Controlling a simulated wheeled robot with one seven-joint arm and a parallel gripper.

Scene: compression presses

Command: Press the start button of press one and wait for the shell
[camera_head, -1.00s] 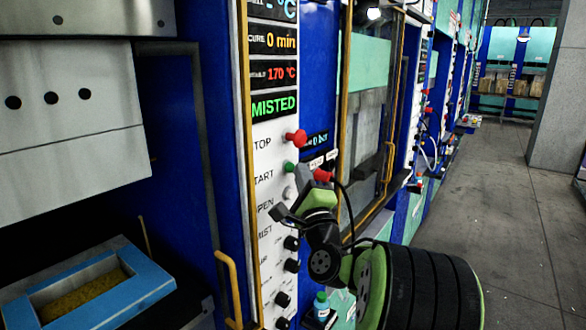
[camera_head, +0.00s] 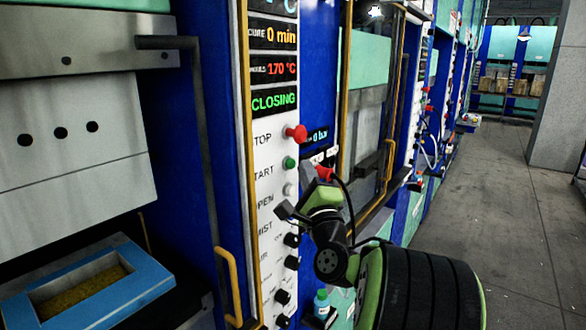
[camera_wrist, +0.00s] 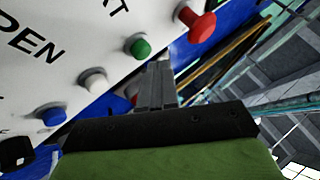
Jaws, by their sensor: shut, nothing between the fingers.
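The green start button (camera_head: 289,163) is on the white control panel (camera_head: 270,210) of the press, under the red stop button (camera_head: 296,133). My gripper (camera_head: 284,211) is shut and empty, a short way in front of the panel and below the start button in the head view. In the wrist view the start button (camera_wrist: 138,46) is just left of the shut fingertips (camera_wrist: 158,72), with a visible gap. The panel display (camera_head: 273,99) reads CLOSING. The press's grey upper block (camera_head: 75,150) hangs above a blue-framed mould (camera_head: 125,296) holding yellowish-brown material.
A white button (camera_wrist: 93,83) and a blue button (camera_wrist: 51,114) are beside the green one. Yellow handles (camera_head: 228,285) stand along the press front. A small bottle (camera_head: 321,304) is below my arm. The floor aisle (camera_head: 500,210) at right is clear.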

